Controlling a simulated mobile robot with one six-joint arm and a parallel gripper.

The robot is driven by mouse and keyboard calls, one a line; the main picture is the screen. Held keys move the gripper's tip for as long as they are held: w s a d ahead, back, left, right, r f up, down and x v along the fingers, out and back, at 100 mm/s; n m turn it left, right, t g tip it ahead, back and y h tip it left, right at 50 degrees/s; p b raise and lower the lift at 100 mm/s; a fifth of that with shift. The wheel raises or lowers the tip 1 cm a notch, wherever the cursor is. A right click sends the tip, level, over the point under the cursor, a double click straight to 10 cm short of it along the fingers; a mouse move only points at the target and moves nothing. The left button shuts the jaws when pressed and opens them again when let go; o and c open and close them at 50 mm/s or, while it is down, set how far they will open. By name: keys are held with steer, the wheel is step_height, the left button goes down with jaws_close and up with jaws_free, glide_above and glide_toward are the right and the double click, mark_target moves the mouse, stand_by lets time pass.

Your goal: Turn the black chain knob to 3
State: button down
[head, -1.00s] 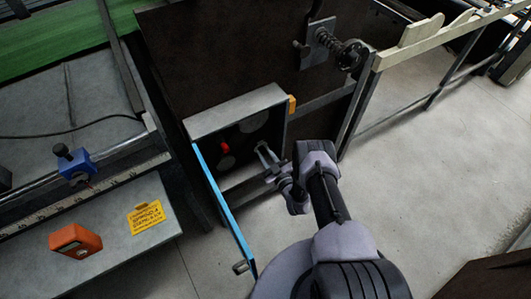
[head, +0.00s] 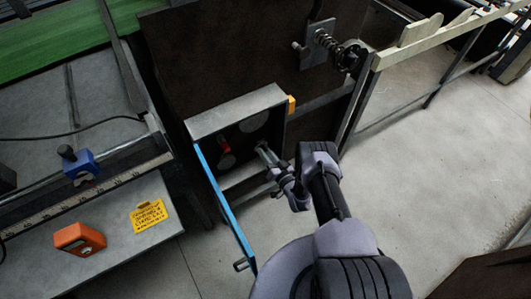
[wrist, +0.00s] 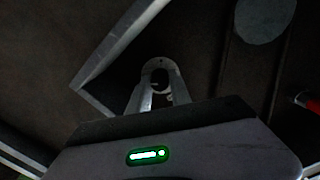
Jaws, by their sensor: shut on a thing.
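A pale round-ended plate with faint marks shows behind the knob. Its numbers are too small to read, so I cannot tell the setting. In the head view the fingers hide the knob.
A red part (head: 224,147) and pale discs are inside the box, left of my gripper. The blue door edge (head: 225,205) hangs open at left. A spring mechanism (head: 345,50) is above. An orange device (head: 80,239) lies at left.

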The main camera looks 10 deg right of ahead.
steer(key=shift+m, duration=0.5)
steer(key=shift+s, duration=0.1)
steer(key=c, duration=1.2)
jaws_free()
steer(key=p+v, duration=0.4)
steer(key=v, duration=1.3)
steer(key=shift+s, duration=0.2)
steer(key=shift+d, duration=0.1)
